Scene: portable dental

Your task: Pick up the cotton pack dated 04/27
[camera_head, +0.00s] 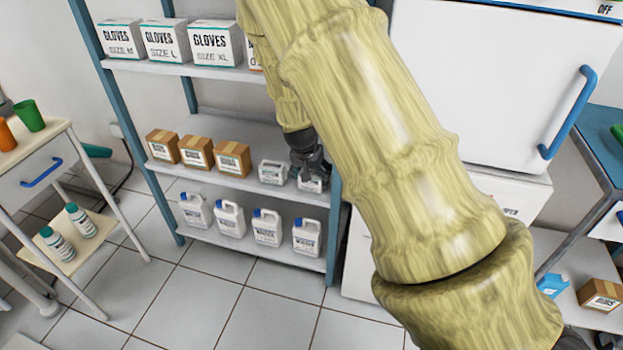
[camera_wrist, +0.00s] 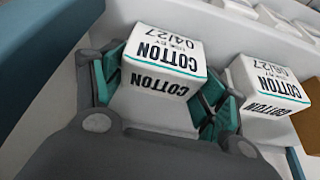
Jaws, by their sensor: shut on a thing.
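The cotton pack dated 04/27 (camera_wrist: 163,52) is a white box with a teal stripe, seen in the wrist view between the green-padded fingers of my gripper (camera_wrist: 162,88). The fingers are shut on its two sides. In the head view my gripper (camera_head: 309,168) is at the right end of the middle shelf, over this pack (camera_head: 310,185), and partly hides it. A second cotton pack (camera_wrist: 268,88), with a different date, stands just to the right in the wrist view. It also shows to the left of my gripper in the head view (camera_head: 272,173).
The blue shelf post (camera_head: 334,215) is close on the right of my gripper. Several brown boxes (camera_head: 197,153) stand farther left on the same shelf. White jugs (camera_head: 267,228) fill the shelf below, and glove boxes (camera_head: 213,43) stand above. The floor in front is clear.

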